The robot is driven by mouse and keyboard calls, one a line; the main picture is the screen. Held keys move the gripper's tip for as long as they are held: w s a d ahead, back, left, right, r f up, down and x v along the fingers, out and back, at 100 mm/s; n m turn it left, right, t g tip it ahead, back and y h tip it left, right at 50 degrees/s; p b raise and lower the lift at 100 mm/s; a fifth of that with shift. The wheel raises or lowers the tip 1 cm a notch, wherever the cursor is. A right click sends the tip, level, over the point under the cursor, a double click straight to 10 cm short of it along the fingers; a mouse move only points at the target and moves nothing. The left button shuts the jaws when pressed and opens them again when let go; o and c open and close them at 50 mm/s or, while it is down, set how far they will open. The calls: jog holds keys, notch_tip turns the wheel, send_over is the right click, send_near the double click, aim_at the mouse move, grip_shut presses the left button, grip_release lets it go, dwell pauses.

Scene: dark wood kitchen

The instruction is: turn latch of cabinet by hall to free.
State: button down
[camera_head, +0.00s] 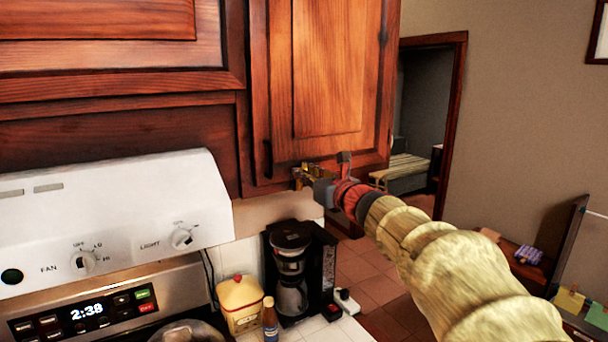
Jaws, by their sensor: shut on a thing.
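The wooden cabinet (328,70) by the hall hangs at upper middle, its door looking closed against the frame. A small brass-coloured latch (309,168) shows at the door's lower edge. My gripper (306,178) is at this lower edge, shut on the latch. My arm reaches in from the lower right and covers part of the view. The fingertips are small and partly merge with the latch, so the latch's exact angle cannot be told.
A white range hood (110,215) with knobs is at left, above a stove panel (85,312). A coffee maker (298,265), a yellow canister (240,304) and a bottle (270,320) stand on the counter below. The hall doorway (460,120) opens at right.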

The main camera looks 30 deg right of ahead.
aim_at(286, 180)
jog(key=shift+a+f+b, duration=0.1)
jog(key=shift+b, duration=0.2)
jog(key=a+n+b, duration=0.1)
jog(key=n+b, duration=0.2)
jog(key=b, duration=0.1)
jog(key=a+f+n+b, duration=0.1)
jog(key=n+b, duration=0.2)
jog(key=b, duration=0.2)
jog(key=a+f+n+b, duration=0.1)
jog(key=n+b, duration=0.2)
jog(key=b, duration=0.1)
jog(key=shift+a+n+b, duration=0.2)
jog(key=shift+n+b, duration=0.1)
jog(key=shift+n, duration=0.1)
jog(key=n+b, duration=0.1)
jog(key=b, duration=0.1)
jog(key=f+n+b, duration=0.1)
jog(key=n, duration=0.1)
jog(key=n+b, duration=0.1)
jog(key=b, duration=0.1)
jog(key=shift+a+f+b, duration=0.3)
jog(key=shift+a, duration=0.1)
jog(key=n+b, duration=0.2)
jog(key=f+n+b, duration=0.1)
jog(key=n+b, duration=0.1)
jog(key=shift+a+f, duration=0.1)
jog(key=shift+a, duration=0.05)
jog(key=c, duration=1.9)
grip_release()
jog(key=shift+o, duration=0.4)
